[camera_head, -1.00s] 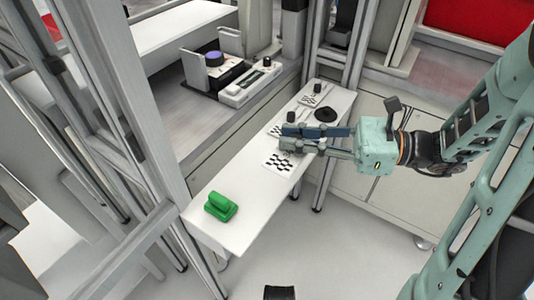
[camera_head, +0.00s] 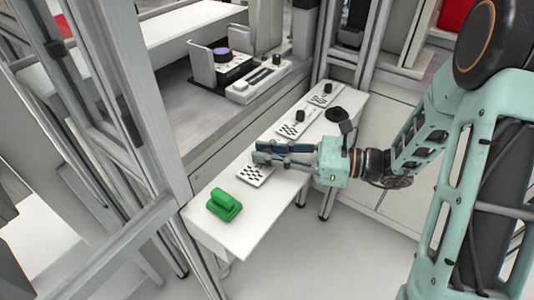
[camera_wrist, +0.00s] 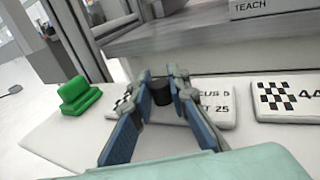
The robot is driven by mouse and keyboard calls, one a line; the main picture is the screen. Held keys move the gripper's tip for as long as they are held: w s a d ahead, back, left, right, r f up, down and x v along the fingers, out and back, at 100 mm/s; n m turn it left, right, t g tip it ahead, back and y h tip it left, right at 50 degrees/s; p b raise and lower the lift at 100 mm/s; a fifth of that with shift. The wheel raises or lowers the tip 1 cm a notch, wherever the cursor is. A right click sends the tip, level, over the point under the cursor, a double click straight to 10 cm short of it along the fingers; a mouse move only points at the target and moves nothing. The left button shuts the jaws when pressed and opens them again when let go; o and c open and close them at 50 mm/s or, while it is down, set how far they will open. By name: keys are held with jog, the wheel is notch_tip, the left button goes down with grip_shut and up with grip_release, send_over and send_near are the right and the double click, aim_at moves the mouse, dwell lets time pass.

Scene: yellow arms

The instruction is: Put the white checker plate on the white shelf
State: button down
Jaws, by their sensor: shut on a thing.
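The white checker plate (camera_head: 254,175) has a black checker pattern and a black knob. In the head view it is at the narrow white shelf (camera_head: 235,232), between the green object and the other plates. The wrist view shows the plate (camera_wrist: 215,107) with black lettering, partly hidden by my fingers. My gripper (camera_wrist: 164,82) is shut on the plate's black knob (camera_wrist: 161,93). In the head view my gripper (camera_head: 258,153) reaches in from the right, over the plate. I cannot tell whether the plate touches the shelf.
A green block-like object (camera_head: 223,205) sits at the near end of the shelf. Two other checker plates (camera_head: 296,129) and a black disc (camera_head: 335,113) lie towards the far end. A metal frame post (camera_head: 130,90) stands on the left. Grey bench devices (camera_head: 255,82) stand behind.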

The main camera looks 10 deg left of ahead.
jog(key=shift+r, duration=0.1)
jog(key=c, duration=1.8)
grip_release()
jog(key=shift+c, duration=0.2)
jog(key=shift+d, duration=0.25)
jog(key=d+p, duration=0.2)
jog(key=d, duration=0.9)
jog(key=shift+d+r, duration=0.3)
